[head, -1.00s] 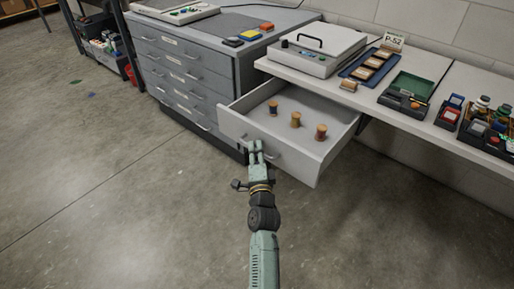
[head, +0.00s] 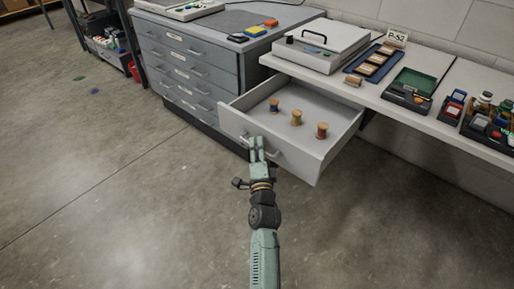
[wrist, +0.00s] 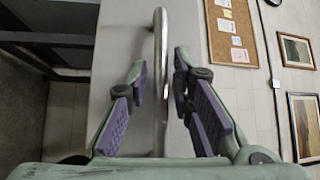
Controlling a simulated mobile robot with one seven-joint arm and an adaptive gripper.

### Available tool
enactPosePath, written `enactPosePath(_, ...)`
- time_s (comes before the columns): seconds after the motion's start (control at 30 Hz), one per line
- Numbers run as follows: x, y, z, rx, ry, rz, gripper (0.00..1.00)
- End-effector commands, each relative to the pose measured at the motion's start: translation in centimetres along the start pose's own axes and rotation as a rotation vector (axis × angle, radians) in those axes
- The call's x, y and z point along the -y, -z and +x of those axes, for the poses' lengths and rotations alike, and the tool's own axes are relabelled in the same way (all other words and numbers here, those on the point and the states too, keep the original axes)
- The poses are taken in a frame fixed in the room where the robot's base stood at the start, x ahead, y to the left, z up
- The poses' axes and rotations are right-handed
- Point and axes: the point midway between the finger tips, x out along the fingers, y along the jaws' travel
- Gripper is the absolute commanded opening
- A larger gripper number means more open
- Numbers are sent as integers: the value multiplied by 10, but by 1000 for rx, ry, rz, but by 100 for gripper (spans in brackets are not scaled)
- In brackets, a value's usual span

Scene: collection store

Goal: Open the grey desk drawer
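The grey desk drawer (head: 292,158) hangs well out from under the desk top, its inside open to view. Three spools, one of them here (head: 297,117), stand upright in it. My gripper (head: 257,141) is at the drawer front, at its bar handle (head: 275,154). In the wrist view the metal handle (wrist: 161,60) runs upright between the two fingers of my gripper (wrist: 160,68). The fingers are apart, with a visible gap on each side of the bar. The drawer front (wrist: 105,85) fills the left middle of that view.
A grey cabinet with several shallow drawers (head: 190,75) stands left of the open drawer. The desk top (head: 365,88) carries a boxy device (head: 322,46), trays and small containers. The concrete floor (head: 130,200) in front is clear.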

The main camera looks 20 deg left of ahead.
Motion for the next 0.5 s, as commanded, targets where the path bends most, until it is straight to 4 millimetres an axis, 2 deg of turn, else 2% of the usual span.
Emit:
enactPosePath(0.1, 0, 0, 0, 0, 1, 1, 30)
enactPosePath(0.37, 0, 0, 0, 1, 1, 2, 30)
enactPosePath(0.5, 0, -1, -12, 1, -1, 3, 30)
